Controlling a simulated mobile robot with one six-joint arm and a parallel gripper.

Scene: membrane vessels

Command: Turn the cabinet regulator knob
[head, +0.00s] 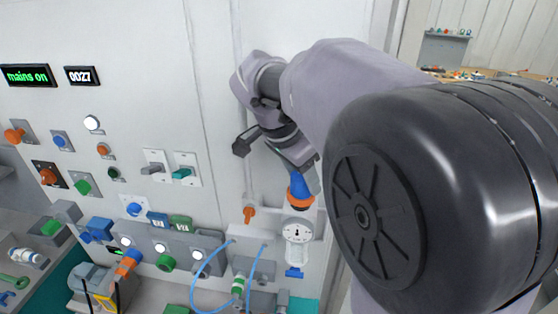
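The regulator knob (303,182) is blue and sits above an orange ring (300,197), on top of a white regulator with a round dial gauge (297,232), on the right of the cabinet front. My gripper (301,162) is right above the knob, and its grey end overlaps the knob's top in the head view. I cannot tell whether it touches or grips the knob. The fingers are not clearly separable, so the opening is unclear. A dark block (242,146) sticks out to the left of my wrist.
An orange-handled valve (249,214) is just left of the regulator, and a blue drain piece (294,271) is below it. Blue tubing (205,265) loops at lower left. Switches and buttons fill the left panel, with a green "mains on" display (27,76). My arm blocks the right side.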

